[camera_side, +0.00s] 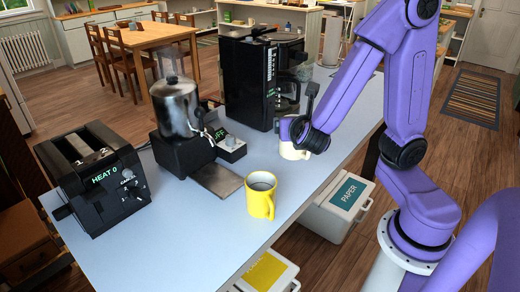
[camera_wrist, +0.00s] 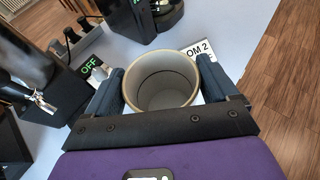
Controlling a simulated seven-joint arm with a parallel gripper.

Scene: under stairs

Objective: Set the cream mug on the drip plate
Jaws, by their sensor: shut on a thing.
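The cream mug (camera_side: 290,153) is upright between the jaws of my gripper (camera_side: 302,130), right of the drip plate and near the black coffee maker. In the wrist view the mug (camera_wrist: 160,84) shows its open, empty-looking top, with one finger at each side. My gripper (camera_wrist: 163,92) is shut on it. I cannot tell whether its base touches the counter. The drip plate (camera_side: 217,180) is a flat grey metal plate in front of the silver urn (camera_side: 178,105) and its black base. The plate looks bare.
A yellow mug (camera_side: 261,196) stands on the counter (camera_side: 165,245) just right of the drip plate. A black toaster (camera_side: 95,178) stands at left, the coffee maker (camera_side: 248,85) behind. Bins marked PAPER (camera_side: 340,205) and yellow (camera_side: 268,272) stand below the counter's right edge.

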